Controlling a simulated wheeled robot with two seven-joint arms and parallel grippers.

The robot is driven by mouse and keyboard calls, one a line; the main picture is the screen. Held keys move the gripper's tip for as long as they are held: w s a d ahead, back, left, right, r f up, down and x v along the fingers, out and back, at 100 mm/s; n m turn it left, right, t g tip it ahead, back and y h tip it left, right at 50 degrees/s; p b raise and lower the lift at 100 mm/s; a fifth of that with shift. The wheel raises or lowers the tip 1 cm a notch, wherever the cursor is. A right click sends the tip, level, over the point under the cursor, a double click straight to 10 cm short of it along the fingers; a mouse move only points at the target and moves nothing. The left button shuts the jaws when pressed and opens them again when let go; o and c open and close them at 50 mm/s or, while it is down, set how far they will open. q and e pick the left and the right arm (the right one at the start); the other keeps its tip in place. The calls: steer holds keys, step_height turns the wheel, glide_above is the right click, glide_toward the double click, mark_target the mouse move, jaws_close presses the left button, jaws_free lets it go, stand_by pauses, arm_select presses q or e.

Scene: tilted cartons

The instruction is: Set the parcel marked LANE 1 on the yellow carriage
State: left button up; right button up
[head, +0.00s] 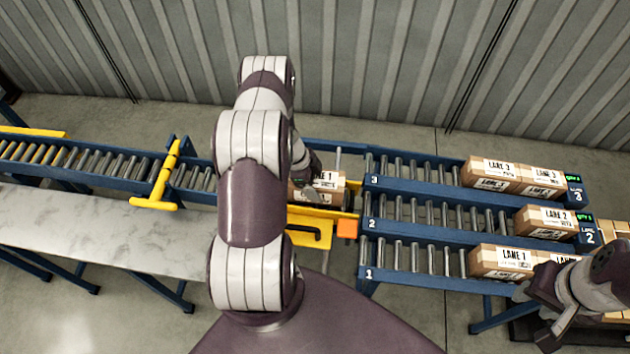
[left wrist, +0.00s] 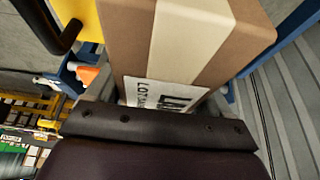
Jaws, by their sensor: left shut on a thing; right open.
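The brown parcel marked LANE 1 (head: 329,197) is at the middle of the head view, partly hidden by my left arm. It fills much of the left wrist view (left wrist: 125,45), with a pale tape strip and a white label. My left gripper (head: 309,182) is shut on it. My right gripper (head: 541,308) is open and empty at the lower right, close to the lane 1 conveyor.
Three blue roller lanes run right from the carriage; lane 1 (head: 420,258) is nearest. Their far ends hold other cartons, including another LANE 1 carton (head: 497,262). A yellow bar (head: 162,180) crosses the left conveyor. A marble-topped table (head: 95,228) stands at left.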

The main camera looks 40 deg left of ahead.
arm_select(q)
steer(key=shift+w+f, duration=0.15)
steer(key=shift+f, duration=0.15)
steer(key=shift+f+b, duration=0.2)
steer(key=shift+b, duration=0.15)
steer(key=shift+f, duration=0.1)
